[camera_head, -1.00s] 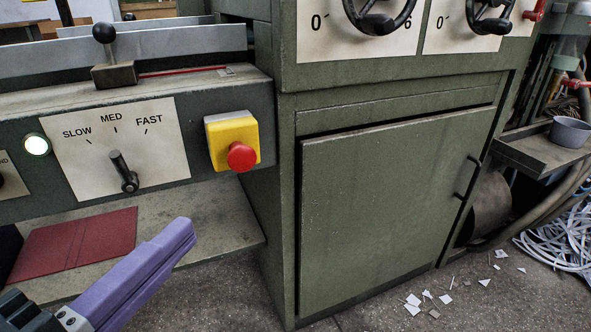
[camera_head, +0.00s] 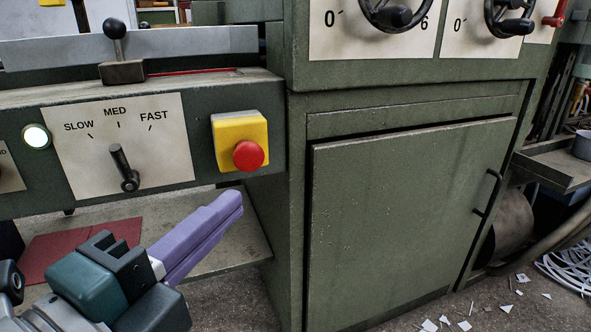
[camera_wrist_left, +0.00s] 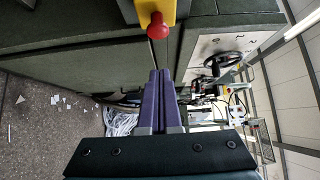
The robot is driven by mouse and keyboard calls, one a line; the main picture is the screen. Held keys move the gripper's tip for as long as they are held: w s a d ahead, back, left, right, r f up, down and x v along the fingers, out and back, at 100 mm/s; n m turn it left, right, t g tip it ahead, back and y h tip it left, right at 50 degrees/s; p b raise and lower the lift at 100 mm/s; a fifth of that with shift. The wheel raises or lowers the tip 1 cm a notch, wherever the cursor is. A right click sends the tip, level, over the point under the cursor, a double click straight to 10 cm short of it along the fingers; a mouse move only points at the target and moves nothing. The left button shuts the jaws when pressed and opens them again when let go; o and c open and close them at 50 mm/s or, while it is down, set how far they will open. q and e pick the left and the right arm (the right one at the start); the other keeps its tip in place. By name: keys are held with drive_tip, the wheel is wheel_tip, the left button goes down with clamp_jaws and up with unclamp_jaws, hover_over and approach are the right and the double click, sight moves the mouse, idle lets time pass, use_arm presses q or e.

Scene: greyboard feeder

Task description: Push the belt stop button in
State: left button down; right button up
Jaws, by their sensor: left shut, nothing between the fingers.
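The belt stop button is a red mushroom button (camera_head: 249,155) on a yellow box (camera_head: 238,132), fixed to the front of the green machine at the right end of its control rail. It stands out from the box. My left gripper (camera_head: 238,198) has purple fingers that are shut and empty. In the head view the fingertips are below and slightly left of the button, apart from it. In the left wrist view the red button (camera_wrist_left: 157,27) is beyond the fingertips (camera_wrist_left: 158,72), with a gap between. My right gripper is not in view.
Left of the button are a speed lever (camera_head: 125,168) on a SLOW/MED/FAST plate and a lit white lamp (camera_head: 36,137). A lower shelf holds a dark red board (camera_head: 75,250). A green cabinet door (camera_head: 400,220) is at the right. Paper scraps (camera_head: 440,322) lie on the floor.

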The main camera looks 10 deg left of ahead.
sight(258, 158)
use_arm(q)
drive_tip(key=w+b, duration=0.1)
drive_tip(key=w, duration=0.1)
drive_tip(key=w+a+b, duration=0.1)
drive_tip(key=w, duration=0.2)
drive_tip(key=w+b, duration=0.1)
drive_tip(key=w, duration=0.1)
drive_tip(key=shift+w+a, duration=0.2)
drive_tip(key=shift+w, duration=0.2)
